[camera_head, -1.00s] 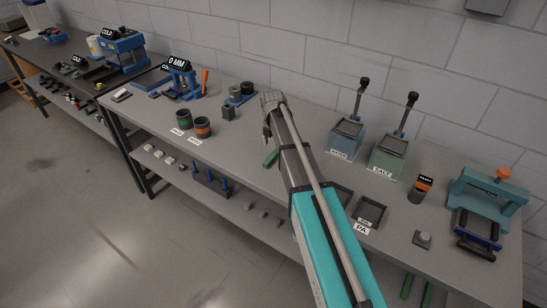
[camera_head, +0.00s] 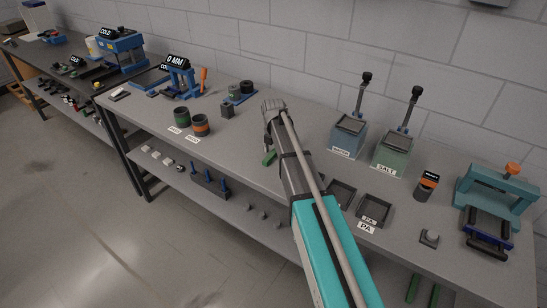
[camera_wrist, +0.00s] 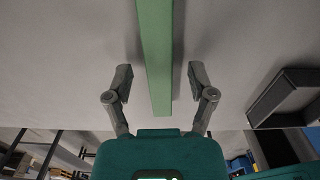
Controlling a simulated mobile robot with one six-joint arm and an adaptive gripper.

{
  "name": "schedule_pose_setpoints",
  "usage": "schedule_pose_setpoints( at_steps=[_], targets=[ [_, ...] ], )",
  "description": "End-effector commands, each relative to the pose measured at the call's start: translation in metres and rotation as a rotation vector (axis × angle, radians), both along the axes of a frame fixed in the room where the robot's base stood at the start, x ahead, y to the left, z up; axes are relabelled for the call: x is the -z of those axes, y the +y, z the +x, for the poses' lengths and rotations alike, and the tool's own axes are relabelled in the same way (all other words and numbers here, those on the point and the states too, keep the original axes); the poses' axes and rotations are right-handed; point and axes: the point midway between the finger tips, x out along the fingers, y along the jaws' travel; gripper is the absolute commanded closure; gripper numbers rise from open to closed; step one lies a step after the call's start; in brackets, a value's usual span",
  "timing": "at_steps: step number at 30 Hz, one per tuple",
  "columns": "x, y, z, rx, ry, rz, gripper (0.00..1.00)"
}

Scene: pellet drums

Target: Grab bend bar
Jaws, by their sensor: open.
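The bend bar, a green bar (camera_wrist: 156,62), runs lengthwise between the two open fingers of my gripper (camera_wrist: 158,84) in the wrist view. Grey gaps show between the bar and each finger, so neither finger touches it there. The bar's near end is close to my palm, and its far end runs out of the top of that view. In the head view only a short piece of the green bar (camera_head: 269,158) shows on the bench beside my gripper (camera_head: 270,128); my arm hides the rest.
A dark tray (camera_wrist: 289,97) stands to the right in the wrist view. In the head view two dark trays (camera_head: 375,208), lever-topped blue and green boxes (camera_head: 391,150) and a teal press (camera_head: 496,188) stand to the right. Two drums (camera_head: 200,126) stand to the left.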

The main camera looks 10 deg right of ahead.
Motion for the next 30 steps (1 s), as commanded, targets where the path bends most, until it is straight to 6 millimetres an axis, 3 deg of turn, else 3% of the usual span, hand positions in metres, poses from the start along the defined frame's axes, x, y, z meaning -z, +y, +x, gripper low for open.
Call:
schedule_pose_setpoints(
  at_steps=[17,28,30],
  targets=[
    [0.0,0.0001,0.0,0.0,0.0,0.0,0.3],
    [0.0,0.0,0.0,0.0,0.0,0.0,0.99],
    [0.0,0.0,0.0,0.0,0.0,0.0,1.0]
  ],
)
